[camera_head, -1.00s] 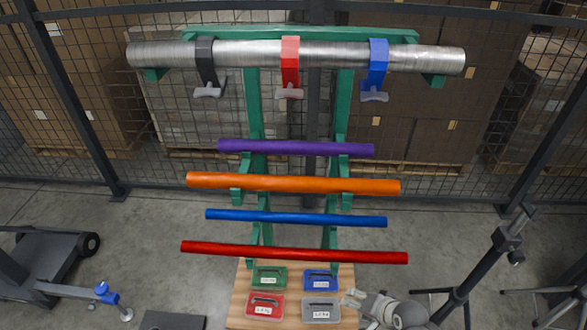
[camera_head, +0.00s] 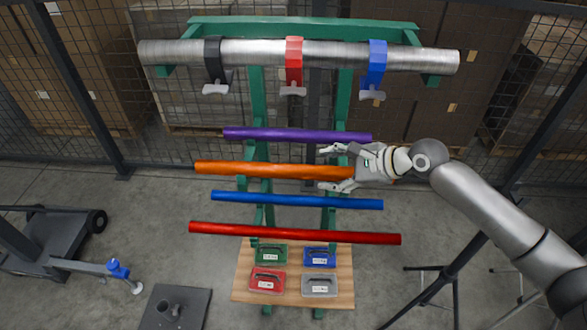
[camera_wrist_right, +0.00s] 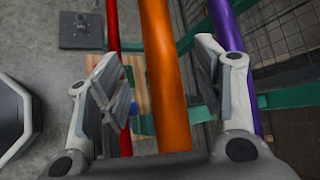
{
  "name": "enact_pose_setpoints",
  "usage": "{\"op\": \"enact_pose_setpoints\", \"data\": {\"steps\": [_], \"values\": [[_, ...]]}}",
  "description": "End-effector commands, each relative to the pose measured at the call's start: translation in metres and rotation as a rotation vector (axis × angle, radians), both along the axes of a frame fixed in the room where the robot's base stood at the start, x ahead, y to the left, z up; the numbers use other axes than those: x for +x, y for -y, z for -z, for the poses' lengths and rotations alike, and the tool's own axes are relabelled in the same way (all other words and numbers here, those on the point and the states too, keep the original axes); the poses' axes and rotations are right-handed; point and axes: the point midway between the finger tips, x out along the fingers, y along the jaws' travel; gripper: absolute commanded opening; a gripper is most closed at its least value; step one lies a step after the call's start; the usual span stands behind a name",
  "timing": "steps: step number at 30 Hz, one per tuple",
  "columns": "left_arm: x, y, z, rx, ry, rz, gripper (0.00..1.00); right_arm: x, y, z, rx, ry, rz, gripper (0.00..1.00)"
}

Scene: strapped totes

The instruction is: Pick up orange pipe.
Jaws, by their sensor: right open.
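The orange pipe (camera_head: 262,170) lies across the green rack, between the purple pipe above and the blue pipe below. My right gripper (camera_head: 328,168) is at the right part of the orange pipe, its fingers open, one above and one below it. In the right wrist view the orange pipe (camera_wrist_right: 163,75) runs between the two open fingers (camera_wrist_right: 155,75), with space on both sides. I cannot tell whether the palm touches the pipe. The gripper hides part of the pipe's right end. My left gripper is not in view.
The purple pipe (camera_head: 285,134), blue pipe (camera_head: 285,200) and red pipe (camera_head: 285,233) lie close by on the green rack (camera_head: 258,95). A metal tube (camera_head: 250,52) with clamps is on top. Several small cases stand on a wooden board (camera_head: 245,290). A mesh fence (camera_head: 100,90) is behind.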

Motion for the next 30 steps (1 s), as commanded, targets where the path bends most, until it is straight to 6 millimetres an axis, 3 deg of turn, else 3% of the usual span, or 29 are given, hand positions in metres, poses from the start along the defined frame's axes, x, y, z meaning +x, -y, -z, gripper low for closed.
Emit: {"op": "enact_pose_setpoints", "data": {"steps": [15,26,30], "values": [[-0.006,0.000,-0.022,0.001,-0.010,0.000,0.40,0.020,-0.045,0.030,0.000,0.002,-0.001,0.60],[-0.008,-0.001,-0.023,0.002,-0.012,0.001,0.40,0.024,-0.052,0.038,-0.002,0.004,-0.001,0.60],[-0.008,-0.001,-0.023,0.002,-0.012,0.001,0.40,0.024,-0.052,0.038,-0.002,0.004,-0.001,0.46]]}}
